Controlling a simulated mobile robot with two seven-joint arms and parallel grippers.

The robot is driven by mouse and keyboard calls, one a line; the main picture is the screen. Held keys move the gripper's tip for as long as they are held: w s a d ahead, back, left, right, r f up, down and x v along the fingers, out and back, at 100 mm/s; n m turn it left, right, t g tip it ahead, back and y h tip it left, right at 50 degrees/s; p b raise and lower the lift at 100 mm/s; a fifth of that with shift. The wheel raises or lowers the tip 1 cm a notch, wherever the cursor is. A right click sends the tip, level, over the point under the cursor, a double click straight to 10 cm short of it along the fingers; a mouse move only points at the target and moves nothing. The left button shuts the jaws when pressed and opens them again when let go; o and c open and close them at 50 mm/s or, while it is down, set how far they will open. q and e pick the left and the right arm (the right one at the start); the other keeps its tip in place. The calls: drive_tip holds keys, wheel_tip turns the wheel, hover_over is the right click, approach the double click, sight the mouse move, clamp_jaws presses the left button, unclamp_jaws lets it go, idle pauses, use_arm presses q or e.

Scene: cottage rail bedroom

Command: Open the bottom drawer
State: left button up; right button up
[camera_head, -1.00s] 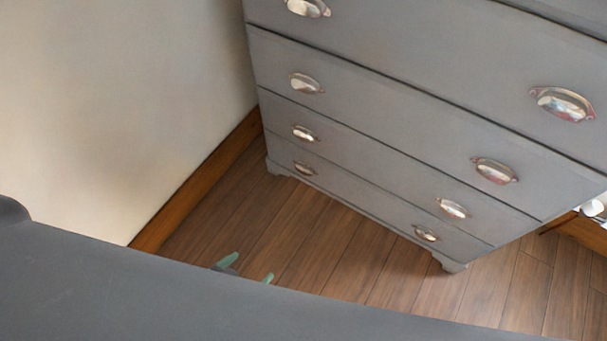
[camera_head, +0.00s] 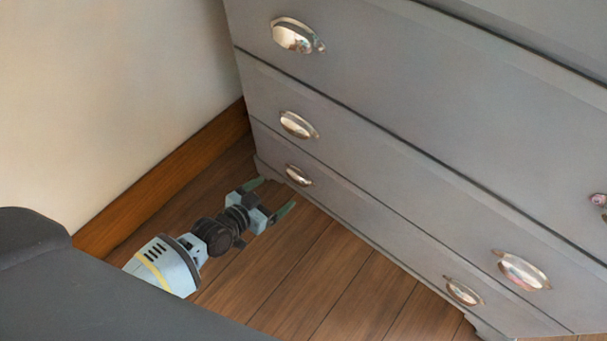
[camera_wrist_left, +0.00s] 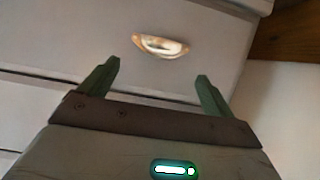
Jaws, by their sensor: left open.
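The bottom drawer (camera_head: 385,240) is the lowest front of a grey dresser and looks shut, flush with the front. It has two silver cup handles, a left one (camera_head: 299,175) and a right one (camera_head: 463,292). My left gripper (camera_head: 269,197) is open and empty, low over the floor, with its green-tipped fingers pointing at the left handle. In the left wrist view a cup handle (camera_wrist_left: 162,46), apparently that left one, lies beyond the gap between the fingers (camera_wrist_left: 155,80), apart from them. My right gripper is not in view.
More drawers with cup handles (camera_head: 296,36) rise above. A cream wall (camera_head: 110,90) with a wooden baseboard (camera_head: 165,175) closes the left side near my left gripper. The wooden floor (camera_head: 330,270) before the dresser is clear.

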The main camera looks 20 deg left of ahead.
sight(293, 179)
use_arm(q)
drive_tip(key=b+x, duration=0.3)
drive_tip(key=x, duration=0.4)
drive_tip(key=shift+w+f+b, duration=0.2)
drive_tip(key=shift+f+b, duration=0.1)
drive_tip(key=shift+b, duration=0.05)
drive_tip(key=shift+w+d+f, duration=0.1)
drive_tip(key=shift+w+d, duration=0.05)
drive_tip(key=shift+w, duration=0.25)
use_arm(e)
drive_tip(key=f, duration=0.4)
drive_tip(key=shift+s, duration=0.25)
use_arm(q)
drive_tip(key=c, duration=1.1)
drive_tip(key=shift+s, duration=0.1)
drive_tip(key=shift+c, duration=0.2)
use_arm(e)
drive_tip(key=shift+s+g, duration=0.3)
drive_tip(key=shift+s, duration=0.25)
